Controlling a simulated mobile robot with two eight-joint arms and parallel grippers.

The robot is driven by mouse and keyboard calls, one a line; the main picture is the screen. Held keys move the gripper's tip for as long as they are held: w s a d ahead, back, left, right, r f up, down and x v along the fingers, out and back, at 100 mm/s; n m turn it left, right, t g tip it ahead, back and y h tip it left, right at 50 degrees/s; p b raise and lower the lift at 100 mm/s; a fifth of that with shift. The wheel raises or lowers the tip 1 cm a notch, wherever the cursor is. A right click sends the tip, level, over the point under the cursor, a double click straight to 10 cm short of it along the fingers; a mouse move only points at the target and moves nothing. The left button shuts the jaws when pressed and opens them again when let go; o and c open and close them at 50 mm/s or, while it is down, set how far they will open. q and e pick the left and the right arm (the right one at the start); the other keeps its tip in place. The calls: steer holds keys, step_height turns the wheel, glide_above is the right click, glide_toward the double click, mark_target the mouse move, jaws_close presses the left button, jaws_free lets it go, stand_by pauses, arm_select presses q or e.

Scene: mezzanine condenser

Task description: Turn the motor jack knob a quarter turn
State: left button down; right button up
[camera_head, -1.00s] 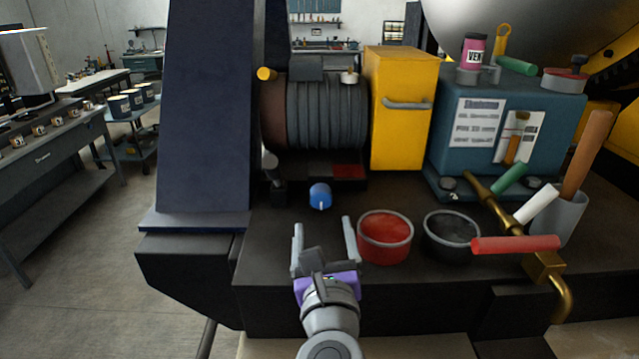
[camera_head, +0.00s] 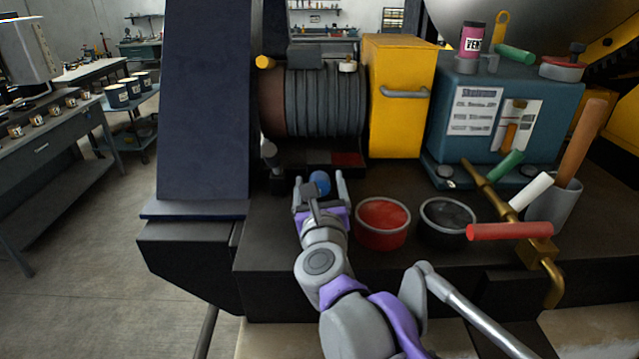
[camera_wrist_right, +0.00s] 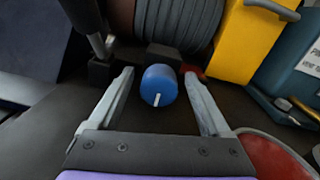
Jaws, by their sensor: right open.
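The motor jack knob (camera_head: 319,182) is blue and round. It sits on the dark bench top in front of the ribbed grey motor (camera_head: 322,100). My right gripper (camera_head: 320,183) is open, with one finger on each side of the knob. In the wrist view a gap shows between each finger and the knob. Whether the fingertips reach fully around it is hard to tell. My left gripper does not show.
A red bowl (camera_head: 382,243) stands close to the right of my gripper, with a black bowl (camera_head: 447,238) beside it. A brass pipe with a red handle (camera_head: 509,231) lies further right. A dark slanted panel (camera_head: 205,105) stands at left. The yellow box (camera_head: 398,98) is behind.

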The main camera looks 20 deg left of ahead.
jaws_close()
stand_by(0.3)
steer(key=n, duration=0.7)
steer(key=shift+a+n, duration=0.1)
steer(key=shift+n, duration=0.2)
steer(key=n, duration=0.4)
steer(key=shift+s+f+b, duration=0.1)
steer(key=shift+b, duration=0.25)
steer(key=n, duration=0.4)
steer(key=shift+h, duration=0.3)
steer(key=shift+n, duration=0.4)
